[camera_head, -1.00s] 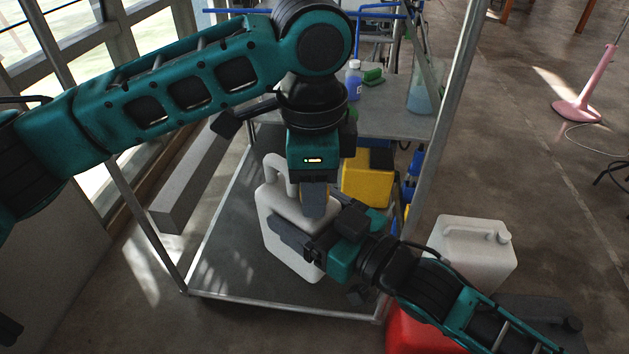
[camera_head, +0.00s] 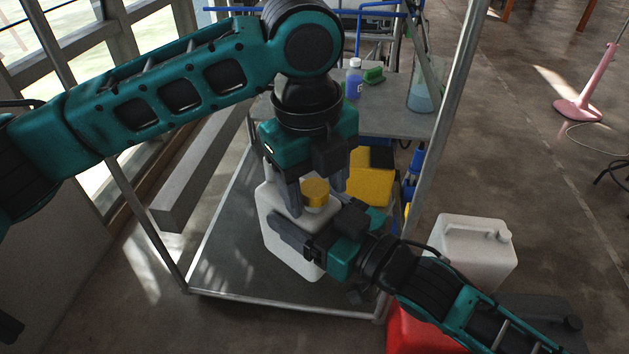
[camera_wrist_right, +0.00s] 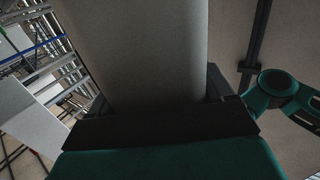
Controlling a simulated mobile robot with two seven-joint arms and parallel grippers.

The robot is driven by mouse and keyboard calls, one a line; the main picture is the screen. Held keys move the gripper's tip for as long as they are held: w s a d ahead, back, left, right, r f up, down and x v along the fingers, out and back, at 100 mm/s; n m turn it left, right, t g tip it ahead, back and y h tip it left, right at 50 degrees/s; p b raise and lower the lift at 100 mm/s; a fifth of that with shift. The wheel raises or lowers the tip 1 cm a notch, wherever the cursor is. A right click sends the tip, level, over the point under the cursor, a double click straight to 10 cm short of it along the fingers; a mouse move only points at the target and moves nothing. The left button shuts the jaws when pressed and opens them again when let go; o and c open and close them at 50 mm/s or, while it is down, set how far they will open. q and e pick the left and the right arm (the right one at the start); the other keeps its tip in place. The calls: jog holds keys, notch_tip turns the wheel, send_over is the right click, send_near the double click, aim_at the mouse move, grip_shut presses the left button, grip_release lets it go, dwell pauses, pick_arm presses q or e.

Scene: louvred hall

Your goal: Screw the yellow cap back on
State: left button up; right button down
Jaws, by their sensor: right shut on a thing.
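The white canister (camera_head: 273,208) stands upright on the trolley's lower shelf. The yellow cap (camera_head: 315,188) sits over its white neck, level as far as I can see; the thread is hidden. My left gripper (camera_head: 317,196) points down from above, with one finger on each side of the cap. A small gap seems to show beside the cap, so the fingers look open around it. My right gripper (camera_head: 303,238) is shut on the canister's body from the front right. In the right wrist view the pale canister wall (camera_wrist_right: 140,50) fills the space between the fingers.
The upper shelf (camera_head: 385,119) holds a blue bottle (camera_head: 353,82), a green brush-like item (camera_head: 374,75) and a flask of bluish liquid (camera_head: 420,97). Another white canister (camera_head: 470,262) and a red container (camera_head: 415,335) stand at right. Trolley posts (camera_head: 447,120) flank the space.

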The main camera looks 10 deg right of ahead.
pick_arm(q)
jog(key=shift+o, duration=0.2)
jog(key=shift+a, duration=0.1)
jog(key=shift+a+r, duration=0.1)
jog(key=shift+r, duration=2.2)
jog(key=shift+c, duration=0.5)
jog(key=r+n, duration=0.1)
jog(key=n, duration=0.1)
jog(key=r+n, duration=0.1)
jog(key=n, duration=0.1)
jog(key=shift+w, duration=0.15)
notch_tip(320, 180, up, 2)
jog(key=n, duration=0.5)
jog(key=shift+r+n+g+y, duration=0.1)
jog(key=shift+n+g+y, duration=0.2)
jog(key=shift+n, duration=0.1)
jog(key=shift+w+f, duration=0.1)
jog(key=shift+f, duration=3.9)
jog(key=shift+c, duration=0.3)
